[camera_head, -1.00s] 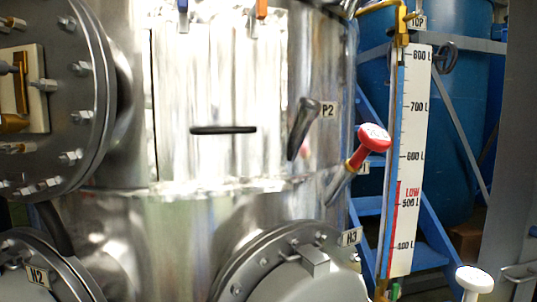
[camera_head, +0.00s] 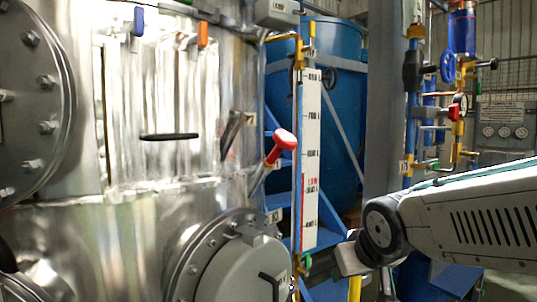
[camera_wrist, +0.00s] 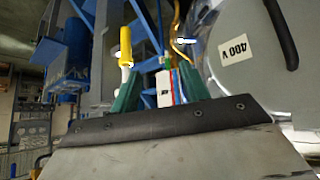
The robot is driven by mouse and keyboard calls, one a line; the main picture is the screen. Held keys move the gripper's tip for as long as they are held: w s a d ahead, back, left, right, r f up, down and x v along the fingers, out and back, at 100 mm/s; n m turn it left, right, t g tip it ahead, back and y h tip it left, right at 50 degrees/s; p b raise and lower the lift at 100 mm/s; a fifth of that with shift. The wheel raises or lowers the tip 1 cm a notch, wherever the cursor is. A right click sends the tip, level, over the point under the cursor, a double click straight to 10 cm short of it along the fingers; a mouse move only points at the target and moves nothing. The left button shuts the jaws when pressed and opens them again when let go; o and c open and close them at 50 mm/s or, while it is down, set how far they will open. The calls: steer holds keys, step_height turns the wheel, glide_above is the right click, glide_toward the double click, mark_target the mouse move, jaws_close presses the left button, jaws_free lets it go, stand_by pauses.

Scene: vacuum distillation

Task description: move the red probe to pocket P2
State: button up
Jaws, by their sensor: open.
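The red probe (camera_head: 283,140) has a red head and stands tilted in a slanted pocket on the right side of the steel vessel in the head view. Pocket P2 (camera_head: 232,130) is a dark slanted tube up and left of it, with a small tag (camera_head: 250,118) beside it. Nothing sticks out of P2. My arm reaches in from the right, low and well apart from the probe. My gripper (camera_wrist: 158,82) shows two green fingers spread open in the wrist view, with nothing held between them. The probe is not seen clearly in the wrist view.
A level gauge (camera_head: 309,150) stands right of the probe, before a blue tank (camera_head: 340,90). A round manhole cover (camera_head: 235,272) bulges below the probe. Pipes and valves (camera_head: 447,68) stand at the right. A yellow post (camera_wrist: 125,45) shows close to the fingers.

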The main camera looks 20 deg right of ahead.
steer(key=w+r+t, duration=0.3)
steer(key=w+t, duration=0.1)
steer(key=w, duration=0.5)
steer(key=n+t+y, duration=0.7)
steer(key=t+y, duration=0.3)
steer(key=y, duration=0.5)
glide_toward(294, 147)
steer(key=w+a+f, duration=0.2)
steer(key=w+f, duration=0.1)
steer(key=w, duration=0.1)
steer(key=shift+y, duration=0.3)
steer(key=shift+x, duration=4.95)
steer(key=shift+a+f, duration=0.1)
steer(key=shift+a, duration=0.05)
steer(key=shift+c, duration=0.3)
jaws_close()
steer(key=shift+s+d+r, duration=0.3)
steer(key=shift+s+r, duration=0.15)
steer(key=shift+r, duration=0.2)
steer(key=shift+s+d+r, duration=0.25)
steer(key=shift+s+r, duration=0.25)
steer(key=shift+r, duration=0.15)
steer(key=shift+s+d+r, duration=0.3)
steer(key=shift+s+r, duration=0.15)
steer(key=shift+r, duration=0.2)
